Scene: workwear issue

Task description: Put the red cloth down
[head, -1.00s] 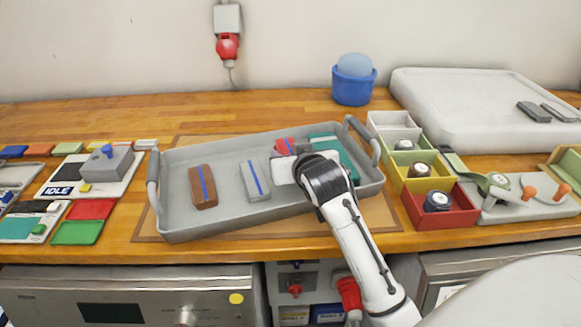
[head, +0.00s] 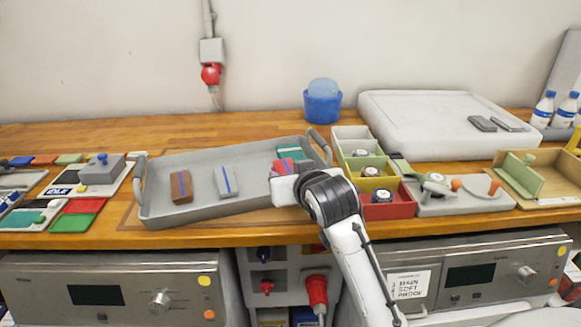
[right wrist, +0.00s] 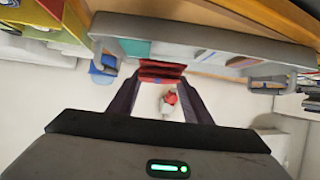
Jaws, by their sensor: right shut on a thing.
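The red cloth (head: 289,166), folded with a blue band, is in my right gripper (head: 284,174), at the right end of the grey tray (head: 186,211) in the head view. The gripper is shut on it. The right wrist view shows the red cloth (right wrist: 162,72) between the two fingers (right wrist: 161,84), with the tray's rim (right wrist: 215,42) just beyond. I cannot tell whether the cloth touches anything below. My left gripper is not in view.
The tray holds a brown cloth (head: 181,187), a grey cloth (head: 227,182) and a teal cloth (head: 291,153), partly hidden behind the red one. Coloured bins (head: 388,208) stand close at the tray's right. The worktop behind the tray (head: 190,139) is clear.

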